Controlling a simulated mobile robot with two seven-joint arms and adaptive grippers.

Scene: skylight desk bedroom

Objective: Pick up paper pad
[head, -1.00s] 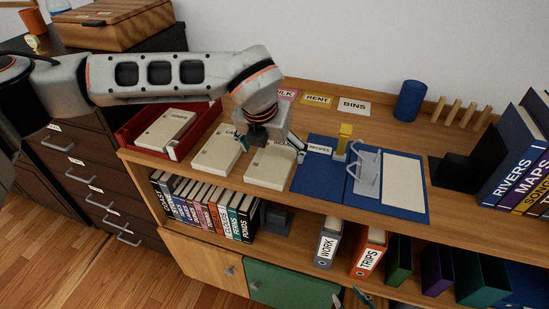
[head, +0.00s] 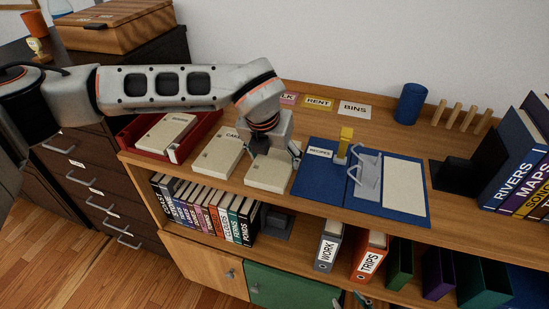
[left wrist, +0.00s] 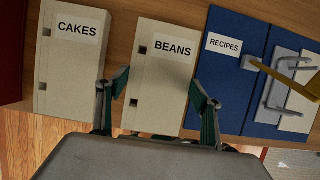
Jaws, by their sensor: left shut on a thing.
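A cream, thick, pad-like block labelled BEANS (left wrist: 160,75) lies flat on the desk top; it also shows in the head view (head: 268,172). My left gripper (head: 275,152) is low over it. In the left wrist view its two fingers (left wrist: 158,88) are on either side of the block, shut on it. A similar block labelled CAKES (left wrist: 68,65) lies just left of it. A pale flat pad or sheet (head: 403,185) lies on the right half of an open blue folder labelled RECIPES (head: 310,178). Small fingertips of my right gripper (head: 350,299) show at the bottom edge, apart.
A red tray (head: 133,138) with another cream block stands at the left. A blue cup (head: 410,103), a slotted wooden rack (head: 460,117) and upright books (head: 515,160) are at the right.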

